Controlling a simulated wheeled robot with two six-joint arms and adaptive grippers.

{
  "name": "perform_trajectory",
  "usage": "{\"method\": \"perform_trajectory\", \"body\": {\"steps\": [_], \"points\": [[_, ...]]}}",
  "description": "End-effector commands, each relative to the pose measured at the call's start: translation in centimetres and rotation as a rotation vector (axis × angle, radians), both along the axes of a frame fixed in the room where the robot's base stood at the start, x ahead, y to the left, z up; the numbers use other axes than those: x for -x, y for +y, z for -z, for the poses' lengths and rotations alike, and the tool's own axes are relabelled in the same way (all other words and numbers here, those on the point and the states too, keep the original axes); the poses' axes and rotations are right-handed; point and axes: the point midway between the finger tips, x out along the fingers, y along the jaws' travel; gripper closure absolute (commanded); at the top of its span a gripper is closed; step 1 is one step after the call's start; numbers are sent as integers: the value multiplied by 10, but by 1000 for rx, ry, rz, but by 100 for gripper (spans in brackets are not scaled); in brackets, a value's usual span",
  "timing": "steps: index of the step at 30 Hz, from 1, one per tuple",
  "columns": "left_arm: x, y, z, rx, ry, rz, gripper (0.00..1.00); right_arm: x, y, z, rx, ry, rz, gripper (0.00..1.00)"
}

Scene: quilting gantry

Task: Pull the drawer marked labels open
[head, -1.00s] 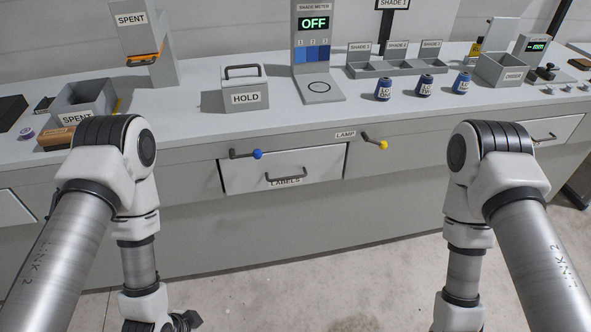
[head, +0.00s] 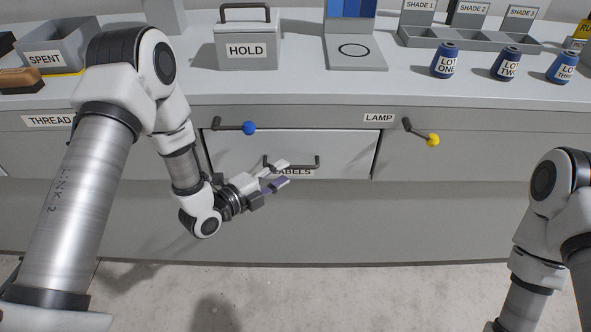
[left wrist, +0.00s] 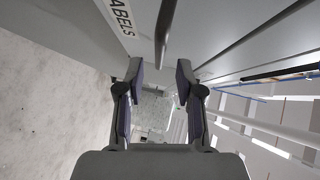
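The labels drawer (head: 345,148) is a pale grey front below the worktop, and it looks shut. Its dark bar handle (head: 318,161) sits low on the front, just above the LABELS sign. My left gripper (head: 287,172) is open just in front of the handle, partly covering the sign and the handle's left part. In the left wrist view the two fingers (left wrist: 160,70) stand apart with nothing between the tips. The handle bar (left wrist: 163,30) shows ahead, in line with the gap. My right gripper is not in view.
A lever with a blue knob (head: 248,128) sticks out above the drawer's left part. A lever with a yellow knob (head: 432,139) is to its right. The HOLD box (head: 247,50) and blue spools (head: 445,62) stand on the worktop. The floor in front is clear.

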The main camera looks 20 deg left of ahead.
Motion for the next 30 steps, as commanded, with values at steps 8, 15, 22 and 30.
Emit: {"method": "perform_trajectory", "body": {"steps": [8,15,22,30], "points": [[-39,-22,7,-2,1,1,64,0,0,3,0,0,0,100],[-42,-24,8,1,3,-1,64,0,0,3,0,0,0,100],[-42,-24,8,1,3,-1,100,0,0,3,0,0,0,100],[-42,-24,8,0,4,-1,100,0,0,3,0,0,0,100]]}}
